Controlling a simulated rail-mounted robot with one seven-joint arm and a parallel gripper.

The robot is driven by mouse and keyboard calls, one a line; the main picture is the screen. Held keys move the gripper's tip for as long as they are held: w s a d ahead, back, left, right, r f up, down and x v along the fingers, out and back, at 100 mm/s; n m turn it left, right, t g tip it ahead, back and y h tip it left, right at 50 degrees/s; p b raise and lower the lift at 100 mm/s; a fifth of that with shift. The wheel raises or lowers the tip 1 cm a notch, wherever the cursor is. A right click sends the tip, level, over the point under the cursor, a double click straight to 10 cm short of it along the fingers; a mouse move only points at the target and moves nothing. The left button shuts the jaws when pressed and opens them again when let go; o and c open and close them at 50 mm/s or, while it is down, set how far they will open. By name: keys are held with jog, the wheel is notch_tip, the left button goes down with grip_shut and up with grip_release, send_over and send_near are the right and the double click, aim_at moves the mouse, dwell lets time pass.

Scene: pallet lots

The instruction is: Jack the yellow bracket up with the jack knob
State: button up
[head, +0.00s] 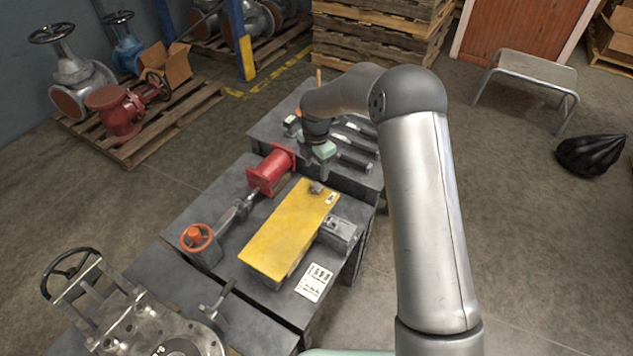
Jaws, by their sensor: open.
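The yellow bracket (287,232) is a long flat plate on the grey bench, running from lower left to upper right. A small dark knob (316,187) sits on its far end; I cannot tell if this is the jack knob. My gripper (318,170) is beyond that end, pointing down, its fingers a little above and behind the knob in the picture. It is open and appears empty. The underside of the bracket is mostly hidden. An orange handwheel (197,238) on a threaded shaft lies left of the bracket, joined to a red flanged body (271,170).
A grey box (340,230) stands against the bracket's right side. A white label sheet (314,282) lies near the bench's front right. A valve assembly with a black handwheel (72,273) stands front left.

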aim_at(316, 186)
notch_tip(316, 186, down, 8)
jog(key=shift+f+p, duration=0.1)
jog(key=shift+p, duration=0.4)
jog(key=shift+c, duration=0.3)
jog(key=c, duration=0.9)
